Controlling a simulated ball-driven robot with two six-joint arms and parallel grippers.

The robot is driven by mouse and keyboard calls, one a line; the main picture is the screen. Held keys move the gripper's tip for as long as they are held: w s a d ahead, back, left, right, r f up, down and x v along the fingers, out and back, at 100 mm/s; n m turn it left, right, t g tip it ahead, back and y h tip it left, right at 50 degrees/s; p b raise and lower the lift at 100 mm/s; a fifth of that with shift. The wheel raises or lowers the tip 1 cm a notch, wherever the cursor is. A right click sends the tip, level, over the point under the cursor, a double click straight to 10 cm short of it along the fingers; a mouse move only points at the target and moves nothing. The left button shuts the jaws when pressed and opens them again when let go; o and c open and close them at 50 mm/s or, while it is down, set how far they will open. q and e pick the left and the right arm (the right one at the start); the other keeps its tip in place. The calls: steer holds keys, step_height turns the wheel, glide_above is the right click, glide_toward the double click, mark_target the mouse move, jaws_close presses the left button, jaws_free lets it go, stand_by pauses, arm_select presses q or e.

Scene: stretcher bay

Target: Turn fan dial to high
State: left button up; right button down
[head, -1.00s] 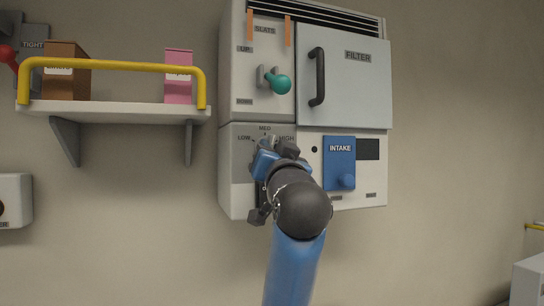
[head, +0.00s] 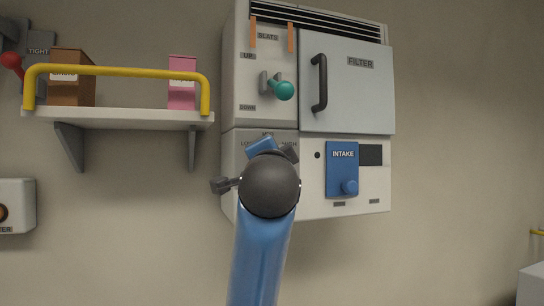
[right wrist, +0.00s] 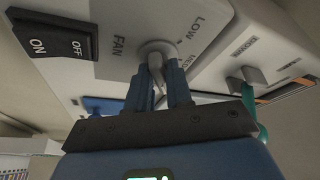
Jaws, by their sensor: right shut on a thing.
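The fan unit (head: 315,205) is a wall-mounted white and grey cabinet. Its grey fan dial (right wrist: 157,48) shows in the right wrist view, beside the labels FAN, LOW and part of MED. My right gripper (right wrist: 163,66) has its two blue fingers closed around the dial's knob. In the head view my right gripper (head: 262,148) and wrist hide the dial and partly cover the scale; HIGH is only partly seen. I cannot tell exactly which mark the dial points to. My left gripper is in neither view.
A black ON/OFF rocker switch (right wrist: 54,37) is near the dial. A teal-knobbed slats lever (head: 282,89) is above, a filter door (head: 362,90) upper right, and a blue intake slide (head: 342,165) to the right. A shelf (head: 125,117) with boxes and a yellow rail is left.

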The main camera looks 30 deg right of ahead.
stand_by(0.3)
steer(key=c, duration=1.1)
jaws_free()
steer(key=shift+w, duration=0.1)
steer(key=shift+c, duration=0.2)
steer(key=b+v, duration=0.4)
steer(key=v, duration=0.6)
steer(key=shift+s+a+b, duration=0.25)
steer(key=shift+s+b, duration=0.1)
steer(key=shift+b, duration=0.05)
steer(key=shift+f, duration=0.1)
